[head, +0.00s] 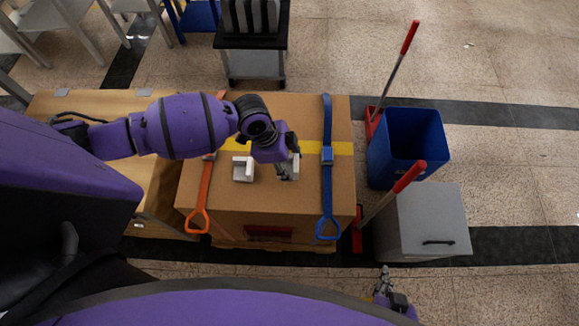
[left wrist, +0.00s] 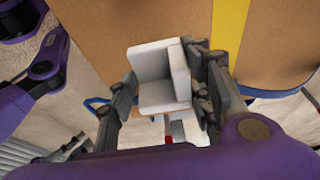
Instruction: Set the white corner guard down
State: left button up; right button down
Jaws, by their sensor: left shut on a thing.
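A white L-shaped corner guard (left wrist: 165,85) is between the fingers of my left gripper (head: 288,170), which is shut on it. In the head view only a pale part of this guard (head: 297,165) shows beside the fingers. The gripper is over the top of a large cardboard box (head: 310,195); whether the guard touches the box cannot be told. A second white corner guard (head: 243,168) lies on the box top to the left of the gripper. My right gripper (head: 384,274) is small at the bottom of the head view, away from the box; its jaws are unclear.
An orange strap (head: 205,185) and a blue strap (head: 327,180) hang over the box, with yellow tape (head: 342,148) across it. A blue bin (head: 407,145), a grey lidded bin (head: 425,220) and red-handled tools (head: 400,65) stand to the right. A cart (head: 252,62) is behind.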

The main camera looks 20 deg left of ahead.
aim_at(288, 167)
pick_arm(q)
jog(key=shift+w+d+f, duration=0.25)
jog(key=shift+d+f, duration=0.05)
jog(key=shift+f, duration=1.65)
jog(key=shift+f, duration=0.2)
jog(key=o, duration=0.8)
jog(key=shift+r, duration=0.1)
